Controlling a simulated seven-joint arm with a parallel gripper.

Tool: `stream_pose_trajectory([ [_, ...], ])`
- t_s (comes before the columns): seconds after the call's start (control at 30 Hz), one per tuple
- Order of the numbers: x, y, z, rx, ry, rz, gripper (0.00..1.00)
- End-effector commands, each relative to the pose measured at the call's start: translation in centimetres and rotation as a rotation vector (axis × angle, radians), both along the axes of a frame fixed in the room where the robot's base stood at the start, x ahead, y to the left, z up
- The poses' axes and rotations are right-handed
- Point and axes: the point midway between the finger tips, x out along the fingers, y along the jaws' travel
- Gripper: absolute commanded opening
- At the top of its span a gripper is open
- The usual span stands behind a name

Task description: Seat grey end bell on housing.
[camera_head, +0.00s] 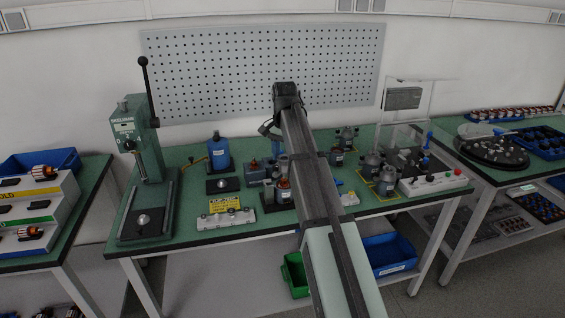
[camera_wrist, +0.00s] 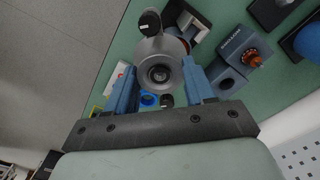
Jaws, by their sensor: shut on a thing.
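In the wrist view, a round grey end bell (camera_wrist: 160,70) with a dark central bore sits between the two blue fingers of my gripper (camera_wrist: 161,86). My gripper is shut on it. A dark round-ended part (camera_wrist: 149,22) shows just beyond the bell. In the head view my own arm covers most of the gripper and the bell. A housing with copper windings (camera_head: 283,188) stands on a dark base near the middle of the green bench, left of my arm. I cannot tell the gap between bell and housing.
A blue-grey labelled block (camera_wrist: 238,48) with a copper part is right of the fingers. A green press (camera_head: 138,135) stands at the left, with a blue bottle (camera_head: 219,152) nearby. Several grey motors, including one motor (camera_head: 384,181), stand right of my arm beside a control box (camera_head: 432,182).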

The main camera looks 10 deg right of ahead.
Motion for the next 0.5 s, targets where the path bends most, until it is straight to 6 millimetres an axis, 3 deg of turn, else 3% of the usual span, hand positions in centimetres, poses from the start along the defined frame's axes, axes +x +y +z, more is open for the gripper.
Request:
stream_pose_trajectory([
  [0.2,2.8,-0.7,0.8,-0.001,-0.001,-0.303,0.29],
  [0.5,4.1,-1.0,1.1,-0.002,-0.003,-0.647,0.29],
])
